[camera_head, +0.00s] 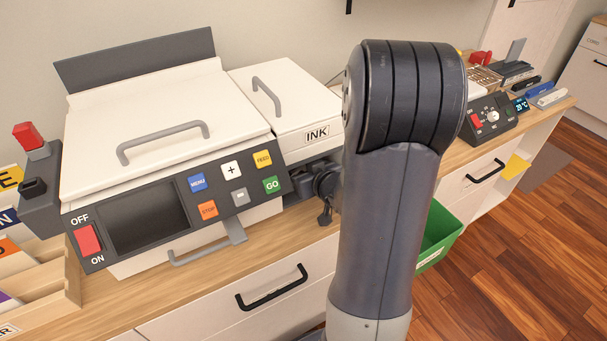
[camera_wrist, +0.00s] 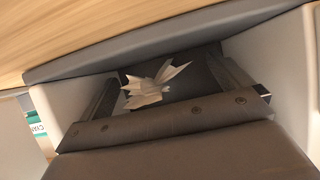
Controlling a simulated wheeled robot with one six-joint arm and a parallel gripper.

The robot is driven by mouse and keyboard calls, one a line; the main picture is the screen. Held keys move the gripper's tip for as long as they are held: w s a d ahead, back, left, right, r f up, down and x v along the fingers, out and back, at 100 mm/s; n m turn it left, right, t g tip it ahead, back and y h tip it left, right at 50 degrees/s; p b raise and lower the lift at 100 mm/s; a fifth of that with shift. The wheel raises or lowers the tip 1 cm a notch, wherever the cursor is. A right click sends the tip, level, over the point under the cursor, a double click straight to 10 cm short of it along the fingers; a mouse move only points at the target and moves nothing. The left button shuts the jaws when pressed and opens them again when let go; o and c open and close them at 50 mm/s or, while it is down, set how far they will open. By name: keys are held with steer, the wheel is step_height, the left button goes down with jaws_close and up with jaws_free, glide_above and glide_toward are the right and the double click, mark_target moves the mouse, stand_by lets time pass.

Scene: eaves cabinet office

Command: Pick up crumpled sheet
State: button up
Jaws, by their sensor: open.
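The crumpled sheet (camera_wrist: 150,90) is a small white wad with pointed folds. In the wrist view it lies in a dark recess between pale side walls. My gripper (camera_wrist: 165,72) is open, with one dark finger on each side of the sheet and visible space between. I cannot tell how deep the fingertips reach relative to it. In the head view the sheet is not visible. The white printer-like machine (camera_head: 160,150) stands on the wooden counter, and dark parts of my wrist show at its right side, partly behind my arm.
The recess walls are close on both sides of my gripper. A label reading CYAN (camera_wrist: 38,126) shows at left in the wrist view. A green bin (camera_head: 438,240) stands below the counter. A control box (camera_head: 490,117) and small items sit at the right end.

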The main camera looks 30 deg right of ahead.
steer(key=shift+c, duration=0.4)
steer(key=c, duration=1)
steer(key=shift+o, duration=0.2)
steer(key=shift+r, duration=0.1)
